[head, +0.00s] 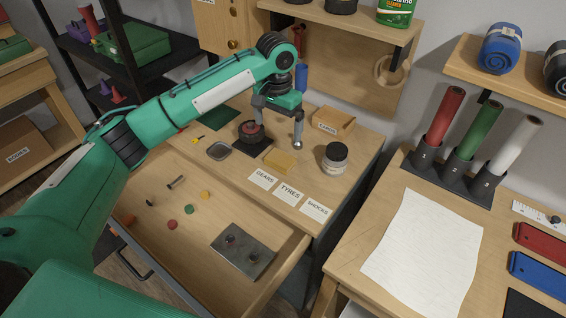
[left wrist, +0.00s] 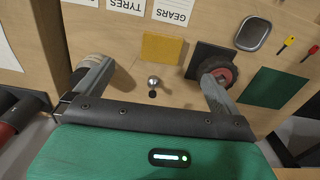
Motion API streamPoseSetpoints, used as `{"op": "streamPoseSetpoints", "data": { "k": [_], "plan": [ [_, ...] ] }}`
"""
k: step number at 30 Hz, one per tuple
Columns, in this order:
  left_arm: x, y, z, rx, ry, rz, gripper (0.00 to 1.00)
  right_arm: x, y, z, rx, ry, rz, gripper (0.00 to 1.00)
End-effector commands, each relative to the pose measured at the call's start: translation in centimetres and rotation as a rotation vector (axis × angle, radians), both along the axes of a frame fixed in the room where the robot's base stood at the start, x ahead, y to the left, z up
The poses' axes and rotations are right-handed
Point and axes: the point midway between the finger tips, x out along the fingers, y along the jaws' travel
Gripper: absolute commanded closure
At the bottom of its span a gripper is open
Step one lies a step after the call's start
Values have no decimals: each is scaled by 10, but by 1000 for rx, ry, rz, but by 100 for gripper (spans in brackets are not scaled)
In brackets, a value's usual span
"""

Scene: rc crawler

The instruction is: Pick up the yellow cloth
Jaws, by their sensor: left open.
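The yellow cloth (head: 281,160) is a small folded block lying on the wooden worktop, behind the GEARS and TYRES labels. It also shows in the left wrist view (left wrist: 162,48), beyond and between my fingertips, uncovered. My left gripper (head: 278,138) is open and empty above the worktop, toward the back from the cloth and apart from it. In the left wrist view its fingers (left wrist: 155,75) are spread wide. One finger overlaps a dark tyre with a red hub (left wrist: 222,72); the other overlaps a jar lid. My right gripper is not in view.
The tyre on a dark mat (head: 250,133) is left of the cloth, and a jar (head: 335,158) is right. A small silver ball (left wrist: 153,82) lies between my fingers in the wrist view. An open drawer (head: 170,230) with small parts is in front. A shelf hangs behind.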

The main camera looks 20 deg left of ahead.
Motion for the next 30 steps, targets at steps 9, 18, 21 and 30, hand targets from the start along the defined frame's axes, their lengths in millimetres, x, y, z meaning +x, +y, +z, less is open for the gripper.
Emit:
{"op": "streamPoseSetpoints", "data": {
  "k": [9,18,21,30],
  "plan": [
    [0,0,-47,1,3,0,0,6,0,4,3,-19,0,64],
    [0,0,-86,0,1,0,0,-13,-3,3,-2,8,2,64],
    [2,1,-92,0,1,0,0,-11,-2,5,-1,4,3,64],
    [8,4,-133,1,1,0,0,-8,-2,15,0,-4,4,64]
  ]
}}
